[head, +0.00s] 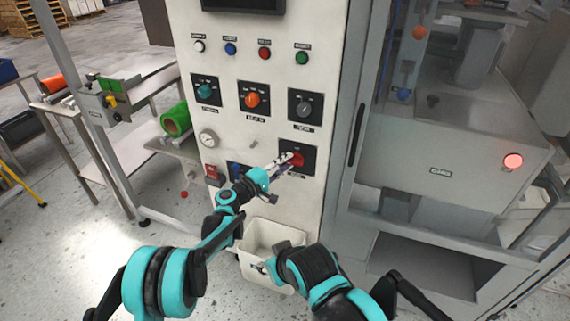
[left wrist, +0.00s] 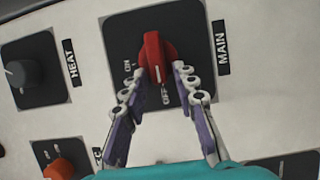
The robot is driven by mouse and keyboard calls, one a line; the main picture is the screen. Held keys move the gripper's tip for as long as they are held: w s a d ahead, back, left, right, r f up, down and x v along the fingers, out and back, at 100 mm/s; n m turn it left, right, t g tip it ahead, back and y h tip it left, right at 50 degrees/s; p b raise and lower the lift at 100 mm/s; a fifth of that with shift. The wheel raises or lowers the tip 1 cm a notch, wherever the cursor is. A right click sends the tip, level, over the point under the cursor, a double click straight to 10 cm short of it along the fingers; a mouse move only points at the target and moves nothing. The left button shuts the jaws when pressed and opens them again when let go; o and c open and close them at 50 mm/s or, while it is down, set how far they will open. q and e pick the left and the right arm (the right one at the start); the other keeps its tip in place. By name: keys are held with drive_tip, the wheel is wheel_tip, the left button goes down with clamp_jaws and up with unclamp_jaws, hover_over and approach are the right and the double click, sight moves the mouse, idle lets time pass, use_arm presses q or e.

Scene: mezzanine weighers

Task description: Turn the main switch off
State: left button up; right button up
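The main switch is a red knob (head: 297,159) on a black square plate, low on the right side of the white panel. In the left wrist view the red knob (left wrist: 155,55) stands beside the label MAIN, with ON and OFF marked on its plate. Its white mark lies at the lower end, toward OFF. My left gripper (head: 284,163) is at the knob. In the left wrist view its fingers (left wrist: 157,73) are apart, one on each side of the knob's lower end; contact is unclear. My right gripper (head: 262,266) is low by a white bin, mostly hidden by its arm.
Other knobs sit above: teal (head: 205,90), orange (head: 252,99) and grey (head: 304,107). The white bin (head: 254,240) stands below. A glazed machine cabinet (head: 440,171) is at right.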

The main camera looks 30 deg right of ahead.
use_arm(q)
drive_tip(key=shift+a, duration=0.15)
drive_tip(key=v, duration=1.1)
drive_tip(key=shift+a, duration=0.3)
drive_tip(key=shift+s, duration=0.15)
